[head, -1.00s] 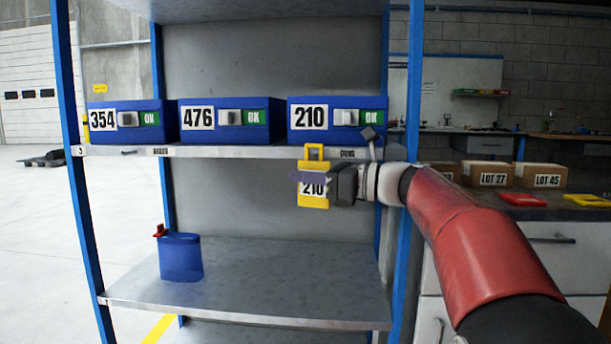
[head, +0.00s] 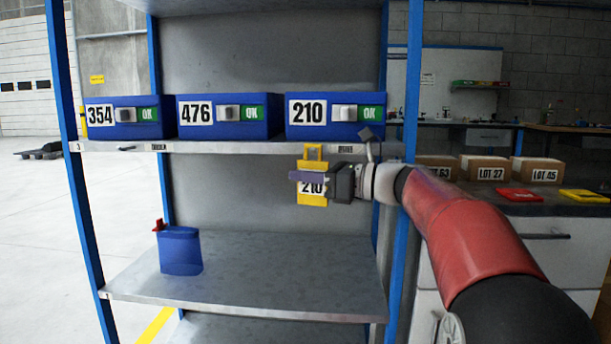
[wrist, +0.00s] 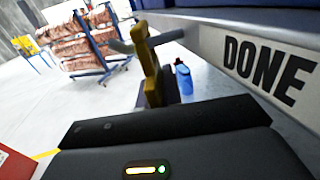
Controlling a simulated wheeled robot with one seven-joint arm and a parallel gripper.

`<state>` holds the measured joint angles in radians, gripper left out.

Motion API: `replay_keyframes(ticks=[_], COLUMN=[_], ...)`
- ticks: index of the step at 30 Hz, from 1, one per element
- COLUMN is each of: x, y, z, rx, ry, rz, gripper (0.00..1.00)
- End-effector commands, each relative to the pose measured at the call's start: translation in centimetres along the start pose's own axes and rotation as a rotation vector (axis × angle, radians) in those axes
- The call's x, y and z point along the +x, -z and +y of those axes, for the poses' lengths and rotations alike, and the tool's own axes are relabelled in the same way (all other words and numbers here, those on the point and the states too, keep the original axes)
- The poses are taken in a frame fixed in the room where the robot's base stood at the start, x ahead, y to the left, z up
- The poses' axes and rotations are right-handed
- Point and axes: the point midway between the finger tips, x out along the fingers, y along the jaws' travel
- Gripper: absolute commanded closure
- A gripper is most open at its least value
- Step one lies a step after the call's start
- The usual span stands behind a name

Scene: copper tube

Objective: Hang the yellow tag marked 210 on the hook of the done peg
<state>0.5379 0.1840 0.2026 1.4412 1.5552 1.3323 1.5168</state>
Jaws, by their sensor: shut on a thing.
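In the wrist view the tag's yellow top (wrist: 151,60) stands edge-on beyond my gripper. The grey done peg (wrist: 122,46) shows there beside the DONE label (wrist: 268,68). The peg's rod and the tag's loop overlap in that view; I cannot tell whether the rod is through the loop.
Blue bins (head: 224,116) marked 354, 476 and 210 stand on the middle shelf (head: 220,147). Another peg (head: 126,148) is at its left. A blue container (head: 180,252) stands on the lower shelf (head: 250,285). A blue upright (head: 407,190) is behind my arm.

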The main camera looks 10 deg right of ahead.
Motion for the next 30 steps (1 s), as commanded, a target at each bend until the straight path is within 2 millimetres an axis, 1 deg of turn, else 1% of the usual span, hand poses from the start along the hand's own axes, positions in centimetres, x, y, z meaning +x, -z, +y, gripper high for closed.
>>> replay_keyframes(ticks=[2, 3, 8, 9, 16, 19, 22, 27, 30], x=[0.0, 0.0, 0.0, 0.0, 0.0, -0.6, -2.0, -5.0, -6.5], y=[0.0, 0.0, 0.0, 0.0, 0.0, 0.0, 0.0, 0.0, 0.0], z=[0.0, 0.0, 0.0, 0.0, 0.0, -0.1, 0.0, -0.1, -0.1], rx=[0.000, 0.000, 0.000, 0.000, 0.000, -0.001, -0.001, 0.000, 0.000], ry=[0.000, 0.000, 0.000, 0.000, 0.000, 0.002, 0.003, 0.004, 0.003], rz=[0.000, 0.000, 0.000, 0.000, 0.000, 0.000, 0.000, 0.001, 0.000], gripper=[1.00, 0.91, 0.70, 0.68, 0.68, 0.68, 0.68, 0.68, 0.68])
